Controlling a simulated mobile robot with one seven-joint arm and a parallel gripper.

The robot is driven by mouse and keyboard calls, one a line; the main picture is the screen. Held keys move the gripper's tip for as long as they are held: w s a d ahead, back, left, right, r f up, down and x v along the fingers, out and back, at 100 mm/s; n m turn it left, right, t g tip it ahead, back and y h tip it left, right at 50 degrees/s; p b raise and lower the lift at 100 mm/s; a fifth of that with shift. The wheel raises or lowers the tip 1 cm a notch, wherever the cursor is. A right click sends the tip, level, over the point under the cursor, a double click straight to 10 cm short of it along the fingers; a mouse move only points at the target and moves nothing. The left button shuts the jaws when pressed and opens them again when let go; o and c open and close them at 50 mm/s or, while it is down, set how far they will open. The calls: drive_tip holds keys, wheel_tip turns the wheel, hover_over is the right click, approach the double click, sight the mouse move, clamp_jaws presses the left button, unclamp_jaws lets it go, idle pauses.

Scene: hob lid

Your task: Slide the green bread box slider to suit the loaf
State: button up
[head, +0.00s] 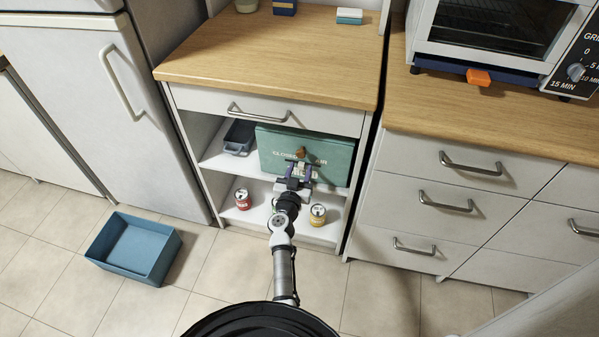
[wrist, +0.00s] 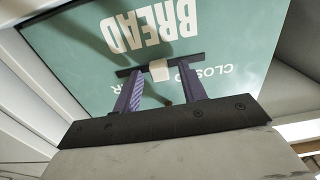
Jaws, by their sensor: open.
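The green bread box (head: 335,160) stands on the upper open shelf below the drawer, with pale lettering on its front. In the wrist view its green front (wrist: 235,40) carries the word BREAD, upside down. A dark slot with a pale block (wrist: 158,70) on it shows between my fingers. In the head view a small brown knob (head: 300,152) shows on the front, just above my gripper (head: 297,169). My gripper (wrist: 160,78) is open, its purple fingers on either side of the pale block. Contact cannot be told. Some lettering is hidden behind my fingers. No loaf shows.
A dark tray (head: 239,137) sits left of the box on the same shelf. A blue bin (head: 135,250) is on the floor at left.

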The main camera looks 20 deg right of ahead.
sight(286, 159)
drive_tip(key=shift+c, duration=0.3)
clamp_jaws()
drive_tip(key=a+p, duration=0.1)
drive_tip(key=w+a+p, duration=0.2)
drive_tip(key=shift+w+a+r, duration=0.25)
drive_tip(key=shift+a, duration=0.05)
drive_tip(key=shift+w+a+f, duration=0.2)
drive_tip(key=shift+w+a, duration=0.1)
drive_tip(key=shift+a, duration=0.15)
drive_tip(key=shift+o, duration=0.3)
unclamp_jaws()
drive_tip(key=shift+a, duration=0.1)
drive_tip(key=shift+s, duration=0.1)
drive_tip(key=p+v, duration=0.1)
drive_tip(key=v, duration=1.2)
drive_tip(key=shift+s+a+p, duration=0.2)
drive_tip(key=shift+s+p, duration=0.05)
drive_tip(key=shift+p, duration=0.15)
